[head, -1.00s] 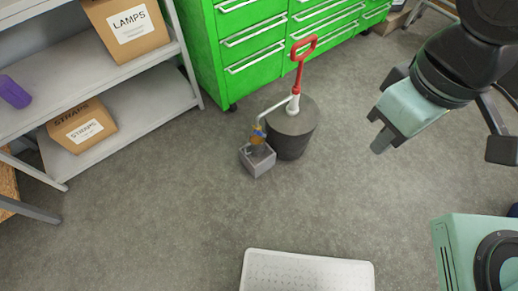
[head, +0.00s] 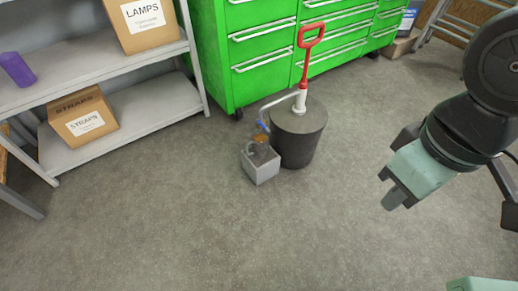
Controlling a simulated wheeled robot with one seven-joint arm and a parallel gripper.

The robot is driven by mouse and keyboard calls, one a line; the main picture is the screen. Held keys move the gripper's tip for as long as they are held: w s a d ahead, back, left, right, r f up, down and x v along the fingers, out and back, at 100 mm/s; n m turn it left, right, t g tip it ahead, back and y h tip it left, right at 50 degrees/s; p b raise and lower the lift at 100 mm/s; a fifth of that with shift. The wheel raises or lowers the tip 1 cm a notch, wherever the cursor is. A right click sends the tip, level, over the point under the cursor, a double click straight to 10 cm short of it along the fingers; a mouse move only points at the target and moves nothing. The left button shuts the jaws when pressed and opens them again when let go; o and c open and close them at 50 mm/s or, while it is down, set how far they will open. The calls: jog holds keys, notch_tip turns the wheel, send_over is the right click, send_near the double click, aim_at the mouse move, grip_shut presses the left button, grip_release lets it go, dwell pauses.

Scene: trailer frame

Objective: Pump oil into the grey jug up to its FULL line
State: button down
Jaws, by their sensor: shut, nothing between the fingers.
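The grey jug (head: 261,165) stands on the floor in the head view, left of a dark grey drum (head: 298,137) and close against it. A hand pump with a red handle (head: 311,38) and a white body (head: 299,101) stands on top of the drum, its handle raised. A white spout runs left and down from the pump to above the jug. Something amber with a blue part (head: 262,136) shows behind the jug's top. The oil level and FULL line cannot be made out. My gripper (head: 391,188) is shut and empty, right of the drum and well apart from it.
A green drawer cabinet (head: 270,50) stands behind the drum. A grey shelf (head: 140,127) at left bears a LAMPS box (head: 143,22), a STRAPS box (head: 84,118) and a purple bottle (head: 16,68). The floor in front of the jug and drum is clear.

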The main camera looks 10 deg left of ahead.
notch_tip(320, 180, up, 5)
jog(key=p, duration=0.5)
dwell(0.4)
notch_tip(320, 180, up, 13)
jog(key=p, duration=1.3)
jog(key=shift+f, duration=0.1)
